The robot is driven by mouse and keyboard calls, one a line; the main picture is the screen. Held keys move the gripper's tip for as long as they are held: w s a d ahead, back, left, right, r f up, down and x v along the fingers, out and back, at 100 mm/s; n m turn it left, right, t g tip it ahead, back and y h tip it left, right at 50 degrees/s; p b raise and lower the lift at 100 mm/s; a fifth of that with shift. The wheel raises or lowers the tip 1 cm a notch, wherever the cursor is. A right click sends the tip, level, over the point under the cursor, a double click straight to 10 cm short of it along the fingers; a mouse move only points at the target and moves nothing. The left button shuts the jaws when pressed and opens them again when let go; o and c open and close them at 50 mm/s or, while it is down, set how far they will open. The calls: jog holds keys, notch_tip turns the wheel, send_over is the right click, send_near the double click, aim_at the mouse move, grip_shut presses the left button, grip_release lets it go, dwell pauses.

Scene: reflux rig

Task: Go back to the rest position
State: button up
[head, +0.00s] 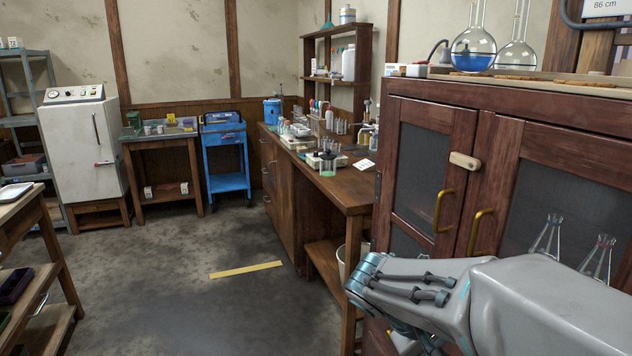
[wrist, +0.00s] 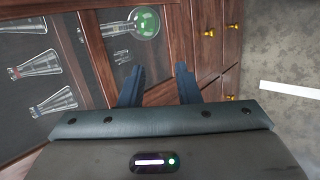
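My gripper (wrist: 159,67) shows in the wrist view with its two dark fingers spread apart. Nothing is between them. It is in front of the wooden cabinet, whose dark wood (wrist: 180,35) shows behind the fingers. In the head view my grey arm reaches in from the lower right, in front of the cabinet (head: 428,150). My gripper's fingers cannot be made out there. The rest position itself is not marked in either view.
Conical flasks (head: 546,236) stand behind the cabinet's door panel. A round flask with green liquid (wrist: 146,22) shows in the wrist view. Brass handles (head: 443,211) stick out near my arm. A wooden bench (head: 325,185) stands beyond. The floor at left centre is clear around a yellow strip (head: 246,270).

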jog(key=s+a+r+m+t+y+p, duration=0.1)
jog(key=s+a+r+y+p, duration=0.2)
jog(key=r+p, duration=0.3)
jog(key=s+a+r+m+t+y+p, duration=0.1)
jog(key=s+a+r+y+p, duration=0.3)
jog(key=r+y+p, duration=0.2)
jog(key=shift+a+m+p, duration=0.3)
jog(key=shift+a+p, duration=0.1)
jog(key=shift+p, duration=0.5)
